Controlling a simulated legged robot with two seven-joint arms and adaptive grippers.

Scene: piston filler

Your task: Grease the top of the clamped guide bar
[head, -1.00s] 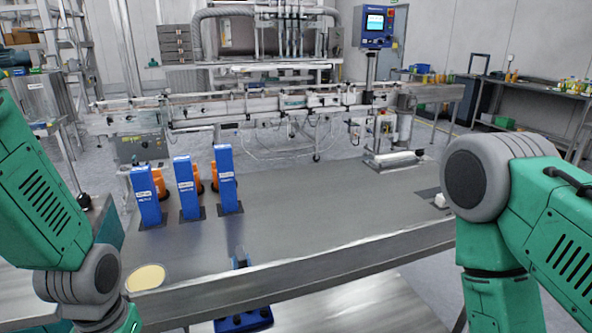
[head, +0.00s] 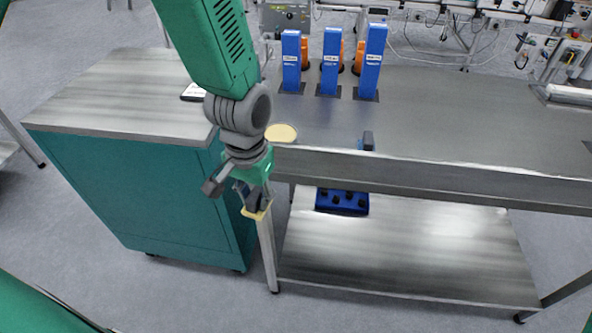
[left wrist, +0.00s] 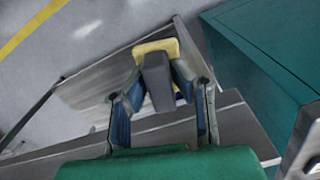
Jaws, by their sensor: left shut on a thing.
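My left gripper (head: 248,196) hangs in front of the bench's left end, beside the teal cabinet. It is shut on a grey-handled applicator with a yellow pad (head: 257,211). In the left wrist view the dark grey handle (left wrist: 158,82) sits between the fingers (left wrist: 160,100), with the yellow pad at its far end. A round tin with a pale yellow top (head: 281,133) stands at the bench's front left corner, above the gripper. A small blue and dark clamp-like piece (head: 367,141) is at the bench's front edge; I cannot make out the guide bar for sure. My right gripper is out of view.
Several blue upright boxes (head: 330,62) stand on the bench (head: 450,115), with orange items behind. The teal cabinet (head: 170,190) is left of the bench. A blue tray (head: 342,201) lies on the lower shelf (head: 400,250). The bench's middle is clear.

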